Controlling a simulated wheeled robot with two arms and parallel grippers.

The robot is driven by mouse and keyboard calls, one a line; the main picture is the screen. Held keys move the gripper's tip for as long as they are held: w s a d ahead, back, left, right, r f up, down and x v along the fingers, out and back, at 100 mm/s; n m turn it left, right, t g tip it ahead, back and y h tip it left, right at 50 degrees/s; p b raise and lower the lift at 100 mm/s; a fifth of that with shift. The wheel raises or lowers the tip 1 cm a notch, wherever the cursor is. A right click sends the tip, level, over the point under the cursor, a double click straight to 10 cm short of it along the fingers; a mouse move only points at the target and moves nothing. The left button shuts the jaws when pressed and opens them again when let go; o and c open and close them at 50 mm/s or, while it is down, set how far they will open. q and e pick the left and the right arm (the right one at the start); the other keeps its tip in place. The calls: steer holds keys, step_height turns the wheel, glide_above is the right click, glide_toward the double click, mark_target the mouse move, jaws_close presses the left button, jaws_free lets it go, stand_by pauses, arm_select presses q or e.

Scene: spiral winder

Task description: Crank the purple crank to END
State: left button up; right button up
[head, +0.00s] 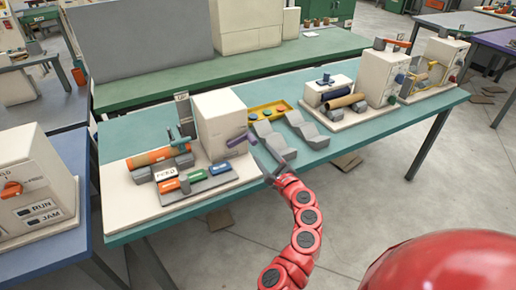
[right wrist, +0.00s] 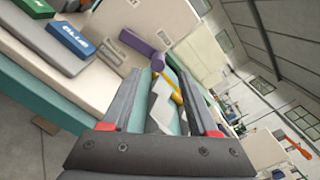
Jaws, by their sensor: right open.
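The purple crank (head: 238,140) sticks out from the right side of a cream machine box (head: 218,118) on the left part of the teal table. In the right wrist view the purple crank (right wrist: 138,43) lies beyond and slightly left of the fingers, with a rounded purple end (right wrist: 158,62). My right gripper (head: 266,159) is just right of and nearer than the crank in the head view. It is open and empty, and its fingers (right wrist: 157,88) appear apart from the crank. No END mark is readable. My left gripper is not in view.
Labelled blocks, including a blue one (right wrist: 71,38), and an orange roll (head: 157,155) sit left of the box. Grey angled holders (head: 274,140) and a yellow tray (head: 269,110) stand right of it. Another cream machine (head: 385,75) is further right.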

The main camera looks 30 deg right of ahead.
steer(key=s+b, duration=0.1)
steer(key=s, duration=0.8)
steer(key=shift+d, duration=0.15)
steer(key=shift+s, duration=0.1)
steer(key=shift+c, duration=0.3)
